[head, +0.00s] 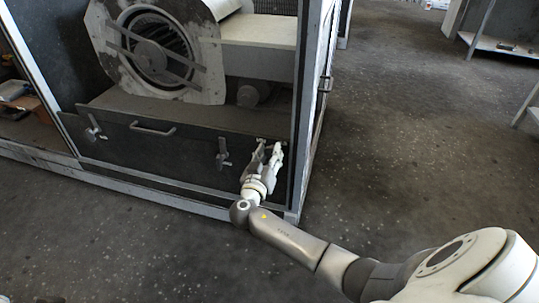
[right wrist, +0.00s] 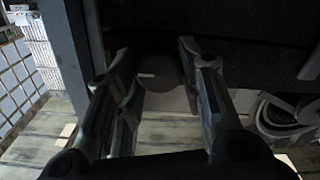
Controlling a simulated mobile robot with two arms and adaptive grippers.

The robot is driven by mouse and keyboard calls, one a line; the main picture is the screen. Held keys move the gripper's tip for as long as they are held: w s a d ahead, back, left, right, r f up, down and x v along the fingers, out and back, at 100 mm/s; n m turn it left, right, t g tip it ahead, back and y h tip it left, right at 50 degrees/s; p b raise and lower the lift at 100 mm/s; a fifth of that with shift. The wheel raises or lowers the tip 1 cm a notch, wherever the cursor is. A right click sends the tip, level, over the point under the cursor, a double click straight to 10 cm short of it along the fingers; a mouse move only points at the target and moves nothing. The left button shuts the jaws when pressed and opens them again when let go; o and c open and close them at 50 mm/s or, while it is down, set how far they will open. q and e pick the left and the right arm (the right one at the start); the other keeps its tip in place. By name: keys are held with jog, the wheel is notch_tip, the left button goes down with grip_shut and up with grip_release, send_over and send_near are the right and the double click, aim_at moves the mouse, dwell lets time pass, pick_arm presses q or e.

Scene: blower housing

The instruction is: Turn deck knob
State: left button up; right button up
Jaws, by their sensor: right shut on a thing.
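My right gripper (head: 270,146) reaches the right end of the dark front panel (head: 150,152) under the blower, beside the corner post. In the right wrist view its two fingers (right wrist: 160,62) stand on either side of a dark round knob (right wrist: 160,72) with a pale mark on it. The gripper is shut on this knob. In the head view the fingers hide the knob. My left gripper is not in view.
The blower (head: 155,50) sits behind the panel. The panel carries a bar handle (head: 152,129) and two latches, one at left (head: 93,132) and one (head: 222,154) near my gripper. The corner post (head: 301,110) stands close on the right. The floor (head: 400,150) beyond is clear.

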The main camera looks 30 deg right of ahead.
jog(key=o, duration=1)
jog(key=shift+o, duration=0.2)
jog(key=v, duration=1.2)
